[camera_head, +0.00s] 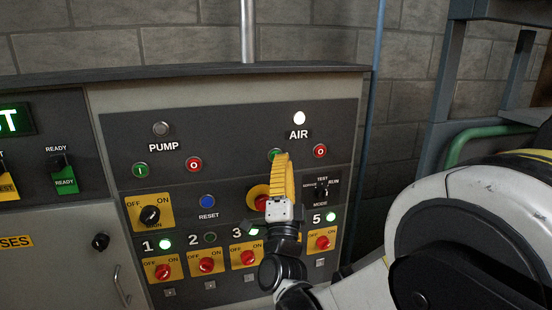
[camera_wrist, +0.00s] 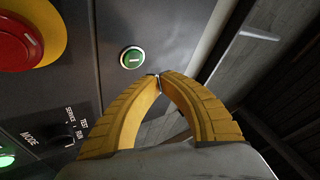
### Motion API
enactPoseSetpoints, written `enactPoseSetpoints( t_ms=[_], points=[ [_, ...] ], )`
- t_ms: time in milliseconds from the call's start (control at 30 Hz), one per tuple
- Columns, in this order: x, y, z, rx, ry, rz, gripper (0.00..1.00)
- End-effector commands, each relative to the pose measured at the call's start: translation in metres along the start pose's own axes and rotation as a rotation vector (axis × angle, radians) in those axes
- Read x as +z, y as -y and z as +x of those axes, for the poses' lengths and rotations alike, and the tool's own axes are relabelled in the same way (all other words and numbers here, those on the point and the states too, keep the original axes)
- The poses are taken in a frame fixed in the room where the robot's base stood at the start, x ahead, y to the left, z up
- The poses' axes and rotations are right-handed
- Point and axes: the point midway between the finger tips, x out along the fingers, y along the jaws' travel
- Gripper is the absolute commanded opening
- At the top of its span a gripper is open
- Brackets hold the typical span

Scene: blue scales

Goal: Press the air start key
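The air start key is a round green button (camera_head: 273,154) under the AIR label on the dark control panel. In the head view my yellow gripper (camera_head: 281,158) partly covers it. In the wrist view the whole green button (camera_wrist: 132,59) shows, with a white bar on it. The fingertips of my gripper (camera_wrist: 158,77) meet there, shut with nothing between them, a little below and right of the button in the picture. I cannot tell how far the tips are from the panel. A white lamp (camera_head: 299,118) above AIR is lit.
A red stop button (camera_head: 320,151) sits right of the green one. A mode switch (camera_head: 321,190) is below it. A large red button on yellow (camera_head: 258,197) is partly behind my gripper. The pump buttons and numbered switches are lower and left.

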Motion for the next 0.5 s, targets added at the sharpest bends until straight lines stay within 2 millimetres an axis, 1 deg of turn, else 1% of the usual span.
enactPoseSetpoints(
  t_ms=[100, 200, 500],
  points=[
    [-0.005, 0.005, -0.010, 0.000, 0.000, 0.000, 0.00],
    [-0.008, 0.008, -0.015, 0.000, 0.001, 0.000, 0.00],
    [-0.010, 0.010, -0.019, 0.000, 0.001, -0.001, 0.00]
  ],
)
